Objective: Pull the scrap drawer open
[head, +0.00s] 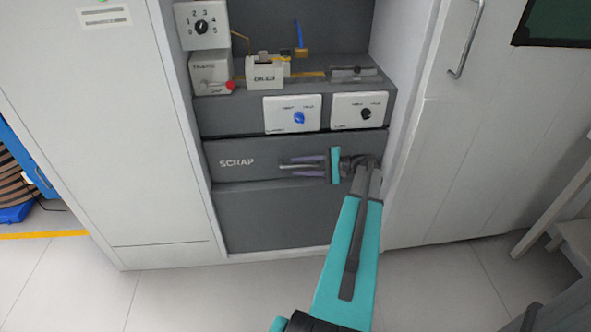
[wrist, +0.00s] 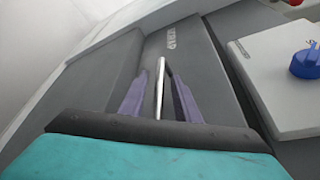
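The scrap drawer (head: 238,172) is a dark grey front marked SCRAP in the cabinet's middle; it looks closed. Its front also shows in the wrist view (wrist: 185,62). Its handle is a silver bar (wrist: 160,92), which shows in the head view (head: 284,166) too. My gripper (head: 287,166) reaches in from the right with its two purple fingers around the bar. In the wrist view, the fingers (wrist: 160,74) stand on either side of the bar with a visible gap on each side. The gripper is open and holds nothing.
Above the drawer are two white panels, with a blue knob (head: 299,117) and a black knob (head: 366,113). A box with a red button (head: 230,86) stands on the shelf. White cabinet walls flank the recess. The floor (head: 180,290) in front is clear.

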